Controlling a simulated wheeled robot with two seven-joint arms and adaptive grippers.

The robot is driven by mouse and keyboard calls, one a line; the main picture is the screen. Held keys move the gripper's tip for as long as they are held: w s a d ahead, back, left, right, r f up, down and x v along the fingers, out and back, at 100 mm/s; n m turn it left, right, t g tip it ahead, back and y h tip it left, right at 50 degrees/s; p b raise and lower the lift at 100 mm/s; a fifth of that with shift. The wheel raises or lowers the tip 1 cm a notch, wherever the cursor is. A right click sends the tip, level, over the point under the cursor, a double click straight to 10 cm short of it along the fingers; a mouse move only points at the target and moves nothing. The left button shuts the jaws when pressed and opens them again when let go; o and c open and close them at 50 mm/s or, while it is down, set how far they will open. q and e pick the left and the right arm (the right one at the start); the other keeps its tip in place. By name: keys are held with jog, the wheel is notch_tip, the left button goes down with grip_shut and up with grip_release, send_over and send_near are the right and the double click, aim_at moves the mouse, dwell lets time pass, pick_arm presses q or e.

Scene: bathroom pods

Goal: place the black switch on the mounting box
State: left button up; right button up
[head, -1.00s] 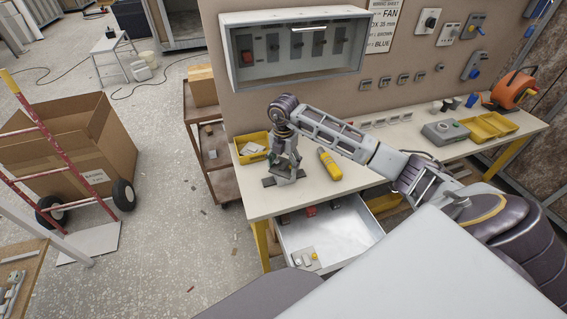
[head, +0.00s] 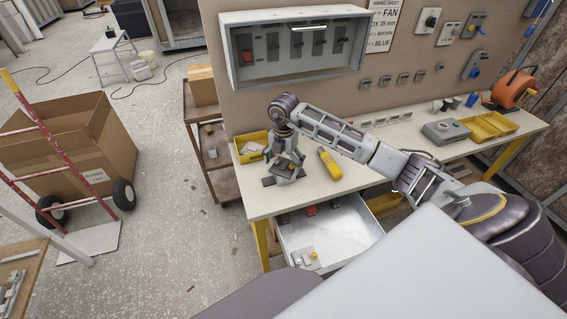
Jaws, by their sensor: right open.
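My right gripper (head: 283,178) points down just above the front left part of the workbench top (head: 256,208), and its fingers are apart. I cannot tell whether anything sits between or under the fingers. A small dark piece (head: 284,218), which may be the black switch, lies at the back left of the open drawer (head: 345,235). A red-topped piece (head: 310,210) is beside it. Several small boxes (head: 386,119) stand in a row at the back of the bench; which one is the mounting box is unclear. My left gripper is not in view.
A yellow tester (head: 329,163) lies right of the gripper. A yellow bin (head: 251,147) stands behind it to the left. The drawer juts out below the bench front, with grey plates (head: 305,258) in its near corner. A wall cabinet (head: 294,83) hangs above.

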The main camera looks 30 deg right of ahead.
aim_at(283, 166)
notch_tip(283, 166, up, 12)
jog(key=b, duration=0.1)
jog(key=shift+b, duration=0.3)
dwell(0.3)
jog(key=shift+f, duration=0.1)
dwell(0.7)
